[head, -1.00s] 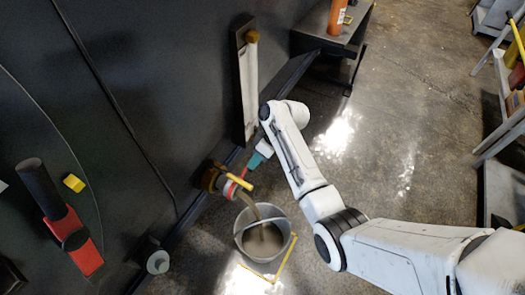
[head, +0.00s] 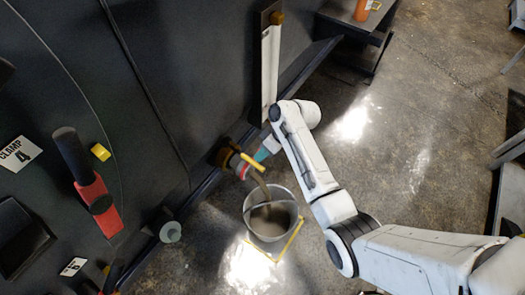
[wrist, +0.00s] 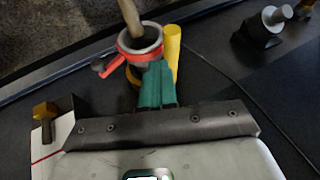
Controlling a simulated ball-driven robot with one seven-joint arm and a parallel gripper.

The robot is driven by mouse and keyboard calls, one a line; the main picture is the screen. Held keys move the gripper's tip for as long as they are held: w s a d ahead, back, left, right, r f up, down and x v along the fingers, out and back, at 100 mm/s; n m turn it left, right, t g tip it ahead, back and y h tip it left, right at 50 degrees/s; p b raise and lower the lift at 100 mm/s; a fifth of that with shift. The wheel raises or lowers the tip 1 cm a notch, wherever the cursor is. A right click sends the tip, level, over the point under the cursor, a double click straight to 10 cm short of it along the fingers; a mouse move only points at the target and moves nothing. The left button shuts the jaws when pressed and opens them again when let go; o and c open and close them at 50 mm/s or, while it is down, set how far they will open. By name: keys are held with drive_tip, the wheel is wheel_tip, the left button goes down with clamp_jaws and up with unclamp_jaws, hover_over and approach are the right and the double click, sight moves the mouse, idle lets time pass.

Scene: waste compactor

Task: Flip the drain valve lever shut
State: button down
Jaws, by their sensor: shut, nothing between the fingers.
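The drain valve (head: 226,154) sticks out low on the dark machine wall. Its yellow lever (head: 253,160) also shows in the wrist view (wrist: 173,48), beside a red ring (wrist: 143,51) around the valve's mouth. Brown liquid (head: 264,188) runs from the mouth into a grey bucket (head: 247,222) on the floor. My gripper (head: 261,154), with teal fingers, is shut and empty, right at the lever's side. In the wrist view the fingertips (wrist: 155,68) overlap the ring and lie just left of the lever; I cannot tell whether they touch it.
A white gauge strip (head: 270,65) stands on the wall above the valve. A red-and-black handle (head: 88,180), a yellow knob (head: 101,152) and a grey knob (head: 170,232) are on the wall to the left.

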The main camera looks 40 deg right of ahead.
drive_tip(key=w+a+m+t+h+p, duration=0.2)
drive_tip(key=a+m+p, duration=0.3)
drive_tip(key=a, duration=1.1)
drive_tip(key=shift+w+a+m+t+h+p, duration=0.2)
drive_tip(key=shift+m+t+h+p, duration=0.15)
drive_tip(key=shift+m, duration=0.55)
drive_tip(key=shift+d, duration=0.1)
